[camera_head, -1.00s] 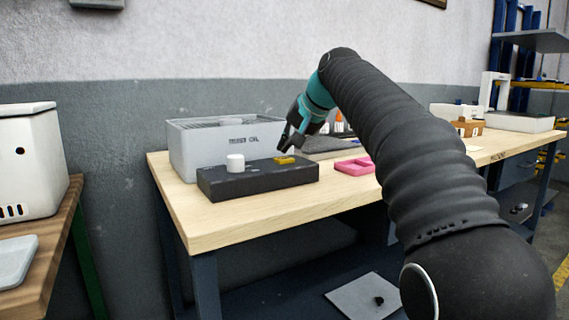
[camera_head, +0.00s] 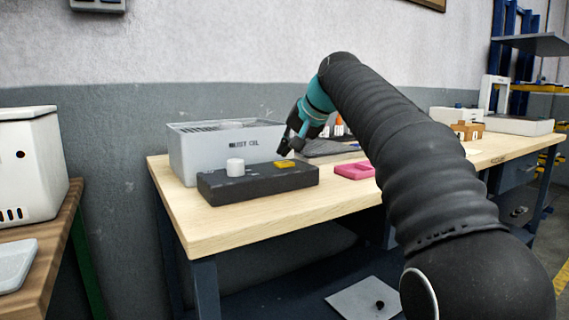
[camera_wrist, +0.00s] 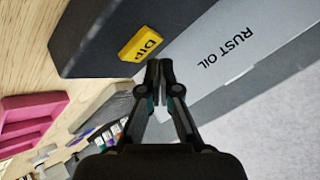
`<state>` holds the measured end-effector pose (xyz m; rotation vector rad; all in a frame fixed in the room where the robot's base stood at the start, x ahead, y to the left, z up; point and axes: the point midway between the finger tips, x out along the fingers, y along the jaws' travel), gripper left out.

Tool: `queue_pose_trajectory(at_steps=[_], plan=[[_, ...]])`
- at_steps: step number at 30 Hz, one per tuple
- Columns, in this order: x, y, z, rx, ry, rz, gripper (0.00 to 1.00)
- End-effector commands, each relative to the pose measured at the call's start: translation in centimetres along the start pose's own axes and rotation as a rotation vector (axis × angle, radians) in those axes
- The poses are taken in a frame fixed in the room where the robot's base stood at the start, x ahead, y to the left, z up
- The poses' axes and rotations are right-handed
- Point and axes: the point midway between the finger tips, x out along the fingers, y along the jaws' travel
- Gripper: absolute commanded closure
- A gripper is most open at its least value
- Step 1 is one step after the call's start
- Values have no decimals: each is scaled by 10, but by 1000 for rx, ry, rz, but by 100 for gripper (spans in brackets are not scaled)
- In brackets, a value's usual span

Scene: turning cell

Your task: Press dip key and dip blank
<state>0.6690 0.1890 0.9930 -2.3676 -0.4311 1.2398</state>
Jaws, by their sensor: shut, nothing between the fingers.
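The yellow dip key (camera_head: 285,164) sits on top of a black block at its right end. In the wrist view the yellow key (camera_wrist: 141,44) reads "DIP". A white round blank (camera_head: 235,167) stands upright on the left part of the same black block (camera_head: 258,187). Behind the block is a grey bin marked "RUST OIL" (camera_head: 195,158), also in the wrist view (camera_wrist: 220,75). My gripper (camera_head: 283,152) is shut and empty, its tips a little above the yellow key in the head view. In the wrist view the fingertips (camera_wrist: 158,66) are together, just beside the key.
A pink tray (camera_head: 356,170) lies on the wooden bench (camera_head: 215,222) right of the black block. Small bottles and grey items stand behind it, partly hidden by my arm. A white machine (camera_head: 28,165) stands on another table at the left. The bench front is clear.

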Motion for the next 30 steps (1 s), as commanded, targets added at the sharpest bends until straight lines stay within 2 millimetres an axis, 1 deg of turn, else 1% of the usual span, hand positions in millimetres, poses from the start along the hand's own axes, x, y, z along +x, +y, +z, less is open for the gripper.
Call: queue_pose_trajectory(at_steps=[9,18,30], plan=[[0,0,0,0,0,0,100],[6,4,4,0,0,0,100],[6,5,4,0,0,0,100]])
